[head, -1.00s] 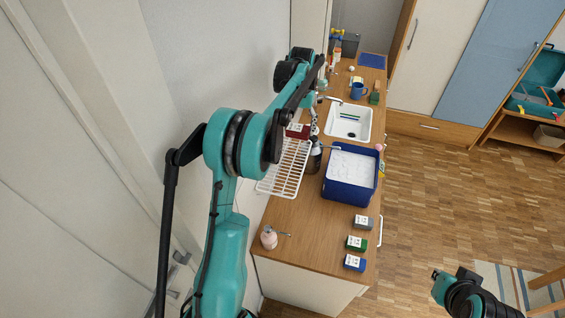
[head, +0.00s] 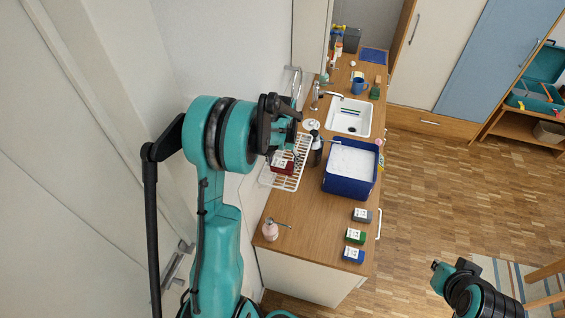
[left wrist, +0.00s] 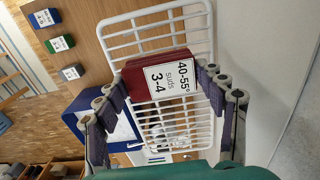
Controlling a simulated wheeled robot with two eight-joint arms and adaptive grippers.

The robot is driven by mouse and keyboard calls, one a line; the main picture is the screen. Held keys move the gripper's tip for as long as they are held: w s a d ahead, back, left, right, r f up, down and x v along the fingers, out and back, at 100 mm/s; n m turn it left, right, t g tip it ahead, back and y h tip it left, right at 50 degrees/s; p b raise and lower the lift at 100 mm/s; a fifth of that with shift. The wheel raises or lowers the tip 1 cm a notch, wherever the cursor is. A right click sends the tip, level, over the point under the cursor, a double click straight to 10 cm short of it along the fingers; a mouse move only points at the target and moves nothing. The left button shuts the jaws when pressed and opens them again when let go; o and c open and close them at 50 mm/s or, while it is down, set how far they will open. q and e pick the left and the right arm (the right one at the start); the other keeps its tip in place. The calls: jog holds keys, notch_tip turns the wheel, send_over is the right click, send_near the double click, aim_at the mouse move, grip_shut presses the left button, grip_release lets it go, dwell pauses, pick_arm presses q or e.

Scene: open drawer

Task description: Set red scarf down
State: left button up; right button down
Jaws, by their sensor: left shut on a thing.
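The red scarf is a folded dark red block with a white label reading 40-55° suds 3-4; it shows in the head view (head: 283,168) and the left wrist view (left wrist: 137,82). My left gripper (left wrist: 158,80) is shut on it, one finger at each side. The scarf is over the white wire rack (head: 270,180), which also shows behind it in the left wrist view (left wrist: 140,40). I cannot tell whether it touches the wires. My right arm's dark end (head: 440,272) is at the lower right, over the floor; its jaws cannot be made out.
A blue tub of white suds (head: 350,184) stands right of the rack, a dark bottle (head: 316,148) between them. The sink (head: 350,116) lies beyond. Grey (head: 362,215), green (head: 355,236) and blue (head: 353,255) labelled blocks line the right edge. The near counter middle is clear.

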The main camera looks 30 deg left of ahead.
aim_at(282, 164)
pick_arm(q)
jog(key=shift+w+a+f, duration=0.1)
jog(key=shift+f, duration=0.3)
jog(key=shift+r, duration=0.1)
jog(key=o, duration=1.2)
jog(key=shift+f, duration=0.2)
jog(key=shift+c, duration=0.2)
jog(key=shift+r, duration=0.1)
jog(key=shift+r, duration=0.25)
notch_tip(282, 164, up, 12)
